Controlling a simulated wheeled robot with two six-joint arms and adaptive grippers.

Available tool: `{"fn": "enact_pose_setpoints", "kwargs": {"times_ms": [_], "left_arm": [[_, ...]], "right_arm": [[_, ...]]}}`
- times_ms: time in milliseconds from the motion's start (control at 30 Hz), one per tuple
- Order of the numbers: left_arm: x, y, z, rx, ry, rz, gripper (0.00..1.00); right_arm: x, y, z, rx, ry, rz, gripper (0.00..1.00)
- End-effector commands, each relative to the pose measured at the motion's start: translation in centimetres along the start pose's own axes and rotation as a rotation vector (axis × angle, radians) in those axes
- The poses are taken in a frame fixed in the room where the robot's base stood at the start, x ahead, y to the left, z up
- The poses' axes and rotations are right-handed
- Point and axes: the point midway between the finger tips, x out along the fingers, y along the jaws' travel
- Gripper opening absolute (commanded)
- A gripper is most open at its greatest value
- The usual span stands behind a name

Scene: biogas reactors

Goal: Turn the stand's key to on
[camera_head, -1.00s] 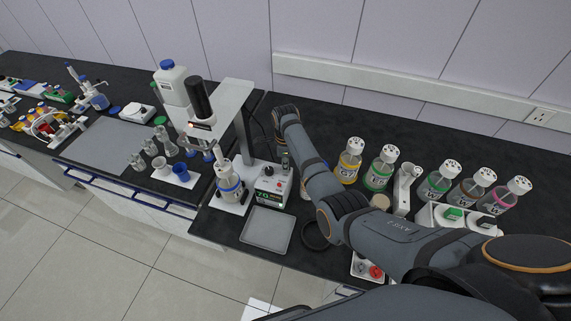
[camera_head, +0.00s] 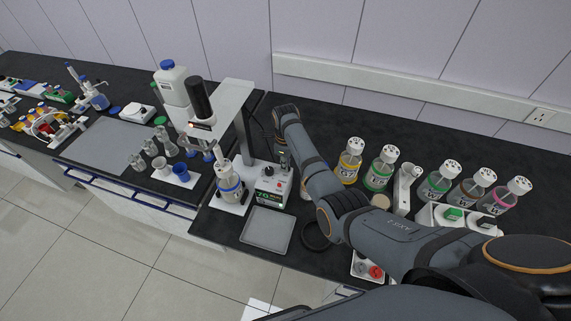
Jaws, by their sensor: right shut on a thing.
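My right arm reaches in from the right. My left gripper is out of view.
A grey tray (camera_head: 267,230) lies in front of the box. Bottles with white caps, such as the yellow-banded one (camera_head: 348,168), stand right of my forearm. A red button box (camera_head: 374,271) is near the front edge.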

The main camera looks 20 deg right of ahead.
Motion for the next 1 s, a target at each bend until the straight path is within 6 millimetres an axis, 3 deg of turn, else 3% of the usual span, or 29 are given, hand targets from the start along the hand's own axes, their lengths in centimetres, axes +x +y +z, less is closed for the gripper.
{"fn": "enact_pose_setpoints", "kwargs": {"times_ms": [133, 167, 300, 667, 767, 1000], "left_arm": [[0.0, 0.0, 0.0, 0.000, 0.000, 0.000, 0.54], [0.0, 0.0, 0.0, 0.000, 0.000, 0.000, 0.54], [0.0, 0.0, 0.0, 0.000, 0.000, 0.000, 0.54], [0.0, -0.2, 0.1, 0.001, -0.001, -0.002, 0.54], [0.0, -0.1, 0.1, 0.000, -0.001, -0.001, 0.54], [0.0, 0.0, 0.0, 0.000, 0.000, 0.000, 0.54]], "right_arm": [[-0.3, -0.2, 0.1, 0.001, -0.004, -0.006, 0.00], [-0.3, -0.2, 0.1, 0.001, -0.004, -0.006, 0.11], [-0.2, -0.1, 0.1, 0.000, -0.003, -0.005, 0.30], [-0.7, -0.1, 0.1, -0.001, -0.003, -0.004, 0.30], [-2.3, -0.1, 0.1, -0.001, -0.005, -0.006, 0.30], [-8.2, -0.1, 0.1, -0.001, -0.004, -0.006, 0.30]]}}
